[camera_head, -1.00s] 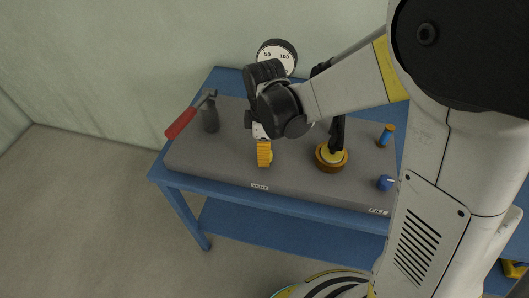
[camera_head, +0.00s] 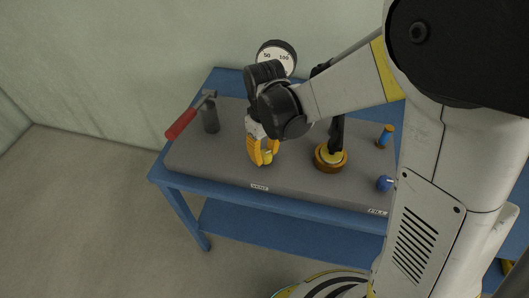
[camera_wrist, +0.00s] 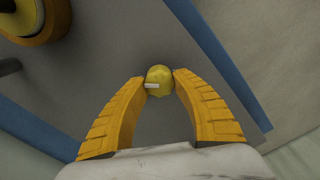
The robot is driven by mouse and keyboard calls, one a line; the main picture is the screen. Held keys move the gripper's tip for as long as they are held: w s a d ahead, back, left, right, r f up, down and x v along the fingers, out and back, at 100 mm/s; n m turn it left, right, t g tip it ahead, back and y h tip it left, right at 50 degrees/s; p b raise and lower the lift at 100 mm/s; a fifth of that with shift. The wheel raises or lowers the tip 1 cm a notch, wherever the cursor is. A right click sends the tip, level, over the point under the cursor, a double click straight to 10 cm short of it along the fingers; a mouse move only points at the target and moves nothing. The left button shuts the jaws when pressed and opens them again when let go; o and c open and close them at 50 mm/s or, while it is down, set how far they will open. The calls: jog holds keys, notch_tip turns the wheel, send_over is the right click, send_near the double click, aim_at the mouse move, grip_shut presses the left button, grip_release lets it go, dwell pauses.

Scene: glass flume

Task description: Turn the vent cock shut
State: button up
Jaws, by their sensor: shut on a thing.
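The vent cock is a small yellow faceted knob (camera_wrist: 158,75) with a white pointer mark that points left in the wrist view. In the head view the knob (camera_head: 267,158) sits on the grey bench top behind a label that appears to read VENT (camera_head: 259,188). My gripper (camera_wrist: 159,77) points down over it, with one yellow finger on each side. The fingertips are shut on the knob's sides. In the head view my gripper (camera_head: 263,159) partly hides the knob.
A red-handled lever (camera_head: 182,122) on a grey post stands left. A round brass-coloured fitting (camera_head: 331,164) with a black upright part, a blue knob (camera_head: 384,183) by the FILL label (camera_head: 377,211) and an orange-topped blue cylinder (camera_head: 386,136) stand right. A gauge (camera_head: 277,57) is behind.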

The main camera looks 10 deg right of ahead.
aim_at(266, 152)
jog(key=m, duration=0.4)
jog(key=shift+m, duration=0.3)
jog(key=shift+d+m, duration=0.15)
jog(key=shift+m, duration=2.05)
jog(key=o, duration=1.2)
notch_tip(266, 152, up, 12)
